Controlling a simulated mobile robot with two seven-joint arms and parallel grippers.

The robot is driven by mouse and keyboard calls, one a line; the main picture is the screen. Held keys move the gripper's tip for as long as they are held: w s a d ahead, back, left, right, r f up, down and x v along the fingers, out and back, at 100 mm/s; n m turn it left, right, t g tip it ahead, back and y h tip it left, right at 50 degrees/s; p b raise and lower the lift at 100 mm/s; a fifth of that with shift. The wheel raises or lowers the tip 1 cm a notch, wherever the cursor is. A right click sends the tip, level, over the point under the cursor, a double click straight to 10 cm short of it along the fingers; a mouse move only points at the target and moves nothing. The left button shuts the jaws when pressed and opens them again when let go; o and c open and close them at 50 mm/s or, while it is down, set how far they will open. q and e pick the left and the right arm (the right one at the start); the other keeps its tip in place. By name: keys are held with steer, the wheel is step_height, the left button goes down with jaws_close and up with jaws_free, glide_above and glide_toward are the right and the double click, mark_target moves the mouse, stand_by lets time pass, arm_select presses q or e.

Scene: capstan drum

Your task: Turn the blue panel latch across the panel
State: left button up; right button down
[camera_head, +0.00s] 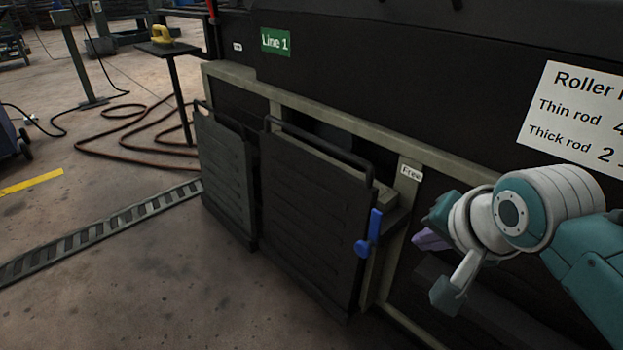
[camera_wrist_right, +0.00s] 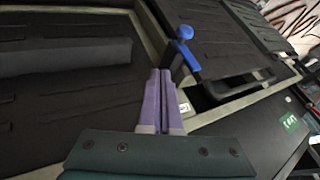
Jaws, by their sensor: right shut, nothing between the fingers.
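The blue panel latch (camera_head: 370,234) sits at the right edge of the dark slatted panel (camera_head: 311,218) in the head view. Its bar points up along the edge, with a round knob at its lower end. In the right wrist view the latch (camera_wrist_right: 187,48) is just beyond my fingertips, its round knob on the far side. My right gripper (camera_head: 420,238) is to the right of the latch and apart from it. Its purple fingers (camera_wrist_right: 159,74) are shut together with nothing between them. My left gripper is in neither view.
A second dark panel (camera_head: 226,175) stands to the left. A pale frame rail (camera_head: 316,119) runs above the panels, with a small label (camera_head: 411,172) near the latch. A dark bar (camera_wrist_right: 65,57) lies left of my fingers in the wrist view. The floor (camera_head: 190,295) before the panels is clear.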

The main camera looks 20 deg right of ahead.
mark_target(369, 235)
steer(key=w+f+b, duration=0.1)
steer(key=w+b, duration=0.1)
steer(key=w+f+b, duration=0.2)
steer(key=w, duration=0.1)
steer(key=w+f+b, duration=0.2)
steer(key=shift+w+a+b, duration=0.25)
steer(key=shift+b, duration=0.05)
